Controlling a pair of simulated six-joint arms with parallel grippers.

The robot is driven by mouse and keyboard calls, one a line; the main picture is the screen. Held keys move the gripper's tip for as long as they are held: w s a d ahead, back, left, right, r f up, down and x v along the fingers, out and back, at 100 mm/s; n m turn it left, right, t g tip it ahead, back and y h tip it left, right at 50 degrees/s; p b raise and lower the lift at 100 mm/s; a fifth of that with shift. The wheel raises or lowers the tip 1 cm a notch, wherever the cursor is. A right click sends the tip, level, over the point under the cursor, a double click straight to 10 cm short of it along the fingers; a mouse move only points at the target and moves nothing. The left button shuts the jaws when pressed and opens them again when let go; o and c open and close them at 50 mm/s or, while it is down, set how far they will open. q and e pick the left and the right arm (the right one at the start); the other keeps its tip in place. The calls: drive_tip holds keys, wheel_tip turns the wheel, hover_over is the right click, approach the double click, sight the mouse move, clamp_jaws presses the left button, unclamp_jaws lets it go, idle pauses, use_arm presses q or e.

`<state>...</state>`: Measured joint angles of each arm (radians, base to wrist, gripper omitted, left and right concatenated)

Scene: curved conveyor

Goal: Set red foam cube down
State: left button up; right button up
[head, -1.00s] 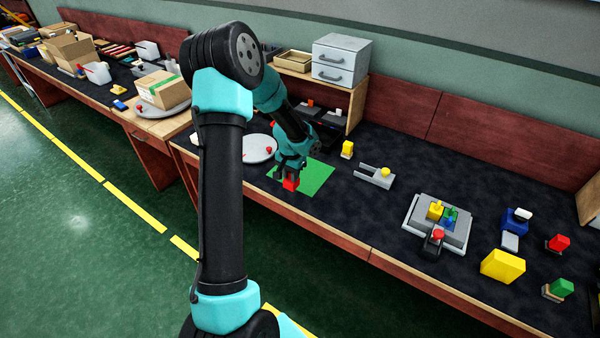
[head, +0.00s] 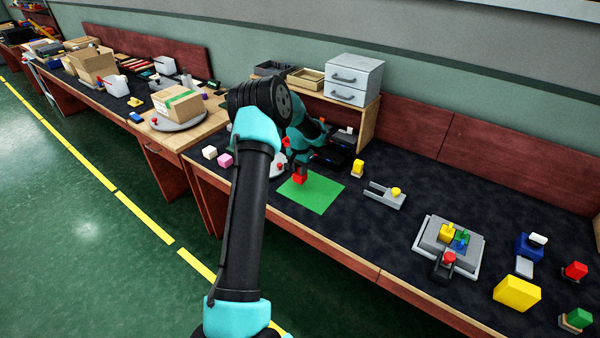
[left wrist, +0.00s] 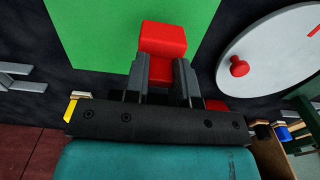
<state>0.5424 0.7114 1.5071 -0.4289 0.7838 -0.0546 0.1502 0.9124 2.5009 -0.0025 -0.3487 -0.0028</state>
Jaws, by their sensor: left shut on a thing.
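The red foam cube (head: 299,179) is held in my left gripper (head: 298,173), at the far left part of the green mat (head: 318,195) in the head view. In the left wrist view the cube (left wrist: 163,38) sits between the two dark fingers of my gripper (left wrist: 161,68), overlapping the edge of the green mat (left wrist: 110,30). I cannot tell whether the cube touches the mat or hangs just above it. My left forearm hides part of the bench behind it. My right gripper is not in view.
A round grey plate with a red knob (left wrist: 238,66) lies beside the mat. A yellow block (head: 357,168) and a grey forked fixture (head: 380,195) stand to the right. Most of the mat is clear.

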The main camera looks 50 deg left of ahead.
use_arm(q)
drive_tip(key=shift+w+a, duration=0.55)
drive_tip(key=shift+a, duration=0.05)
drive_tip(key=shift+f, duration=0.1)
drive_tip(key=shift+w+a, duration=0.15)
drive_tip(key=shift+a+f, duration=0.1)
drive_tip(key=shift+f, duration=1.65)
drive_tip(key=shift+f, duration=0.1)
drive_tip(key=o, duration=0.9)
drive_tip(key=shift+w, duration=0.1)
wheel_tip(320, 180, up, 12)
drive_tip(key=shift+r, duration=0.1)
